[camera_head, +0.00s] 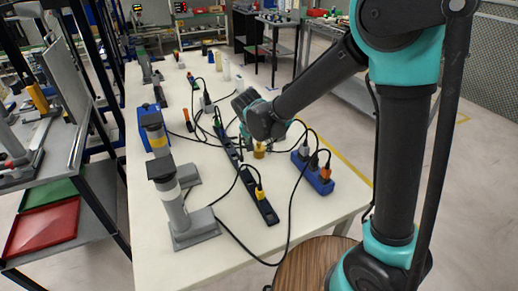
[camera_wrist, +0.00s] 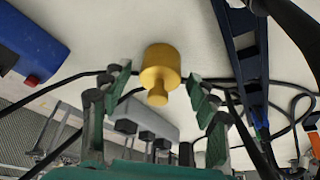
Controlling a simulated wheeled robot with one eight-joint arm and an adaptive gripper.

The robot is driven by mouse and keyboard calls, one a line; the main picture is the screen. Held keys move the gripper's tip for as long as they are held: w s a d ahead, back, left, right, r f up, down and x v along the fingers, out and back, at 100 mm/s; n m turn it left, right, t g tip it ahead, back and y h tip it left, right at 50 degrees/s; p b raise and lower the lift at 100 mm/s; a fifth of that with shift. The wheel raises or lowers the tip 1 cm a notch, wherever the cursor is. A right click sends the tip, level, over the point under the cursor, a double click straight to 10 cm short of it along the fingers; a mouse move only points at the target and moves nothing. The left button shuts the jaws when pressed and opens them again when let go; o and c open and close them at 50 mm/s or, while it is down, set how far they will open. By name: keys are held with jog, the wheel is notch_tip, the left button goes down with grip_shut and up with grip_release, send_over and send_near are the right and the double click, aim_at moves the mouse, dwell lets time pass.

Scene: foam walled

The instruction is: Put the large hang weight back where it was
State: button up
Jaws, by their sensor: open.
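The hang weight is a small brass-yellow cylinder with a narrower knob (camera_wrist: 161,72). It stands on the white table (camera_head: 225,250) and also shows in the head view (camera_head: 259,150), just below my gripper. My gripper (camera_wrist: 163,95) is open, with its green fingers spread to either side of the weight's knob in the wrist view. I see no finger touching the weight. In the head view my gripper (camera_head: 246,128) is partly hidden by my own wrist, so its fingertips are hard to make out.
A long dark power strip (camera_head: 247,188) with a yellow plug lies left of the weight. A blue socket block (camera_head: 313,174) stands to the right. Black cables loop around both. A grey stand (camera_head: 180,215) is at the front left. Shelves with red and green trays (camera_head: 45,228) flank the table.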

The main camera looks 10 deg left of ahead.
jog(key=v, duration=1.1)
jog(key=shift+r, duration=0.15)
jog(key=shift+s, duration=0.15)
